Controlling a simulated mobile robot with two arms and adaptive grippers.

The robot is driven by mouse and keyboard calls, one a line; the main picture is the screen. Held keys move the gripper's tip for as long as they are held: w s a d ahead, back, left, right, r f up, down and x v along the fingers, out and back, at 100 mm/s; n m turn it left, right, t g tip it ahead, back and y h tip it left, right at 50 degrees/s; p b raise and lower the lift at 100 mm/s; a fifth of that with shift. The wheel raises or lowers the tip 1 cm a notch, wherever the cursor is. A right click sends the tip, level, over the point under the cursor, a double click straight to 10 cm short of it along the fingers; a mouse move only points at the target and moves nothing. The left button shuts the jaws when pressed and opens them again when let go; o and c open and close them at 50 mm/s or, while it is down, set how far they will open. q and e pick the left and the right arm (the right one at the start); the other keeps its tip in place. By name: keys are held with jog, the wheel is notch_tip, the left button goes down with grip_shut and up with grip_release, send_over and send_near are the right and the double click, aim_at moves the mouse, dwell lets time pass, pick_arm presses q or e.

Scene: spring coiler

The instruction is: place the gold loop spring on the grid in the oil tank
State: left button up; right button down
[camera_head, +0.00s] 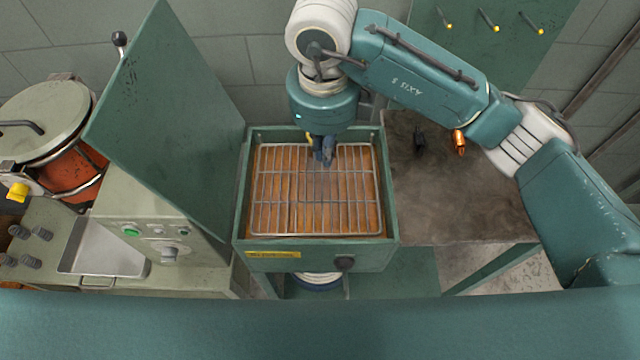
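The oil tank (242,200) is a green open box in the middle, with a wire grid (290,190) over orange-brown oil. My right gripper (323,158) points down over the back part of the grid. Its dark fingers look close together, but I cannot tell whether they are shut or hold anything. A small yellow patch shows beside the fingers; I cannot tell what it is. I cannot clearly identify the gold loop spring. A small copper-orange piece (460,143) lies on the table right of the tank. My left gripper is not in view.
A dark piece (419,139) lies on the brown table (450,200), which is otherwise mostly clear. A tall green panel (165,130) stands left of the tank. Further left are a metal tray (105,250), several dark coils (40,233) and a lidded round vessel (45,120).

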jog(key=p, duration=0.2)
send_over(324, 199)
jog(key=f, duration=1)
jog(key=shift+s, duration=0.25)
jog(key=shift+f, duration=0.7)
notch_tip(324, 199, down, 3)
jog(key=shift+f+p, duration=0.2)
jog(key=shift+p, duration=0.3)
jog(key=shift+f, duration=0.2)
jog(key=shift+f, duration=0.25)
jog(key=c, duration=2)
grip_release()
jog(key=shift+r, duration=0.1)
